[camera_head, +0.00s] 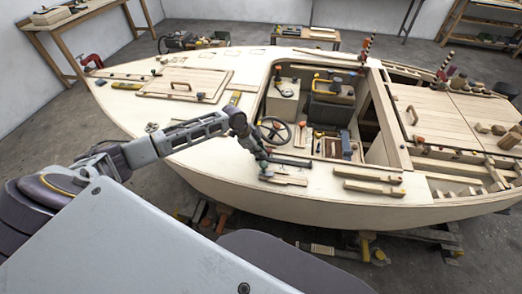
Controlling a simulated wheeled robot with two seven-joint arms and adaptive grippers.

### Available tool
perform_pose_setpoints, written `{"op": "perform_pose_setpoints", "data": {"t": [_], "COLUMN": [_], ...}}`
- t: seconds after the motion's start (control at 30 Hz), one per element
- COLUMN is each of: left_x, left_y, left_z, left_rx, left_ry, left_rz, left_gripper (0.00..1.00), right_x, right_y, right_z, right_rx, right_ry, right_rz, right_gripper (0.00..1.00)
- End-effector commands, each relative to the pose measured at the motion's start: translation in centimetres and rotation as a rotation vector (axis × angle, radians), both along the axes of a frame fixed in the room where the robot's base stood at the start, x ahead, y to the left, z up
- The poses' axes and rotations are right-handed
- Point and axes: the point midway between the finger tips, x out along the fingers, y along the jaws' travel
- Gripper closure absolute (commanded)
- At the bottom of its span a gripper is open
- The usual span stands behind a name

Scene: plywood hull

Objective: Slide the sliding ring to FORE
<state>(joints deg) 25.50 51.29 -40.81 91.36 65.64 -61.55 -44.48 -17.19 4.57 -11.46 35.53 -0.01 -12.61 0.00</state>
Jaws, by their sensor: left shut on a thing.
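My left gripper (261,157) is at the near side deck of the wooden boat, just left of a dark straight bar (290,161). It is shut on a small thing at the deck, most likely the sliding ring. The fingers and the small scale hide the ring's shape, and I cannot read any FORE mark. A wooden piece (288,180) with a small dark green and red part at its left end lies just below the gripper. My right gripper is not in view.
The boat's pale deck (210,160) spreads around my arm. The open cockpit holds a steering wheel (273,130) close behind the gripper. A hatch (185,84) is on the foredeck, at left.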

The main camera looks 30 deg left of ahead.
Motion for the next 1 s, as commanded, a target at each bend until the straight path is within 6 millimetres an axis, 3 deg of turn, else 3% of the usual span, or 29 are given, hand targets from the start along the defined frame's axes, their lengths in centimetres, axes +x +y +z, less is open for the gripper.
{"op": "perform_pose_setpoints", "data": {"t": [0.07,0.1,0.23,0.67,1.0], "left_x": [0.2,0.2,0.2,0.0,-0.8], "left_y": [0.5,0.6,0.5,0.3,1.3], "left_z": [0.2,0.1,0.1,0.3,2.9], "left_rx": [0.007,0.008,0.007,0.004,0.006], "left_ry": [-0.003,-0.003,-0.002,-0.001,-0.001], "left_rz": [0.006,0.007,0.005,0.003,0.002], "left_gripper": [1.00,0.84,0.69,0.69,0.69], "right_x": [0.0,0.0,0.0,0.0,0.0], "right_y": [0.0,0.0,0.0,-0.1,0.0], "right_z": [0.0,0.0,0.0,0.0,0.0], "right_rx": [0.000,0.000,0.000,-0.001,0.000], "right_ry": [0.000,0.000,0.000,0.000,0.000], "right_rz": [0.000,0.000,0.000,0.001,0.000], "right_gripper": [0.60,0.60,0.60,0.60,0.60]}}
